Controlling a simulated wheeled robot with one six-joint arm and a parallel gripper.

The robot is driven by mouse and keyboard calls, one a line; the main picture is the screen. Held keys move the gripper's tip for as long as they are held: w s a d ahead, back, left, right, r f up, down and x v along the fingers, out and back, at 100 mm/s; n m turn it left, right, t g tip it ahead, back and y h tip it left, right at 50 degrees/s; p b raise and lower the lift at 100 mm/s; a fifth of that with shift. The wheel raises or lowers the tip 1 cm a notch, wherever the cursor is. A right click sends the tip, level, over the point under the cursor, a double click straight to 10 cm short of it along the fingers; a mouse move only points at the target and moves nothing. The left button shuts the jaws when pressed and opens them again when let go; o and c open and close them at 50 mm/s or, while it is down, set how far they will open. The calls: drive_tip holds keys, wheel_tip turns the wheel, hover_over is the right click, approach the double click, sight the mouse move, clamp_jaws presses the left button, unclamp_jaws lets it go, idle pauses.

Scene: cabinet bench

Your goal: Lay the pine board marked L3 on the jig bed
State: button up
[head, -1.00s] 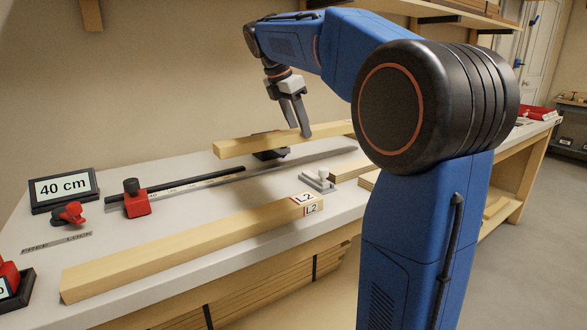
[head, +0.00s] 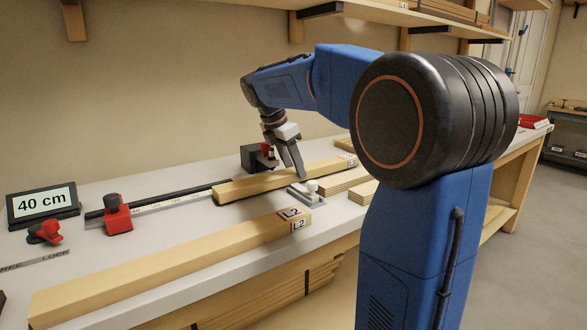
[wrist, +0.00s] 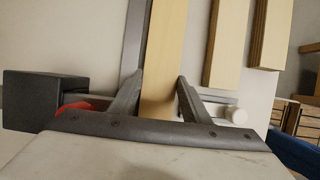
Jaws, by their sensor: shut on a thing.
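A long pine board (head: 250,184) lies level along the bench, low over or on the jig bed; I cannot tell if it touches. A label (head: 349,160) shows at its far right end, too small to read surely. My gripper (head: 285,168) is shut on this board near its middle. In the wrist view the board (wrist: 165,50) runs between the two fingers (wrist: 160,95). The jig's dark fence and scale rail (head: 165,203) runs left from the board's near end, with a red stop (head: 117,218) on it. A grey strip (wrist: 131,45) runs beside the board.
Another board marked L2 (head: 170,262) lies along the front of the bench. A grey clamp with a pale knob (head: 305,193) stands beside the held board. Shorter boards (head: 345,180) lie to the right.

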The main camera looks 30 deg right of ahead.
drive_tip(key=shift+f, duration=0.3)
drive_tip(key=shift+f, duration=0.15)
drive_tip(key=o, duration=1.5)
drive_tip(key=v, duration=1.2)
